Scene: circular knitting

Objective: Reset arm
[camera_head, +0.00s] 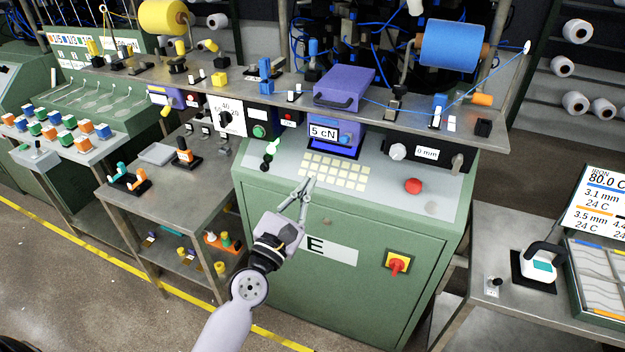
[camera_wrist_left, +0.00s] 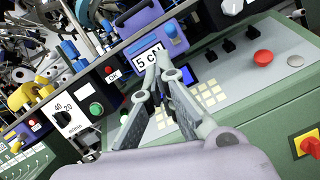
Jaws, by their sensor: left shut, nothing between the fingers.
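My left gripper (camera_head: 306,184) is shut and empty. In the head view it is in front of the sloped panel of the green machine (camera_head: 330,240), with its fingertips over the lower left of the cream keypad (camera_head: 338,172). In the left wrist view the closed fingertips (camera_wrist_left: 160,62) overlap the purple unit with the "5 cN" display (camera_wrist_left: 150,58). I cannot tell whether the fingers touch the panel. The right gripper is in neither view.
A red button (camera_head: 413,186) sits on the panel's right, and a red-yellow switch (camera_head: 397,262) on the machine's front. A shelf above carries a purple box (camera_head: 344,88) and a blue yarn cone (camera_head: 452,44). Side tables stand left (camera_head: 125,195) and right (camera_head: 500,225).

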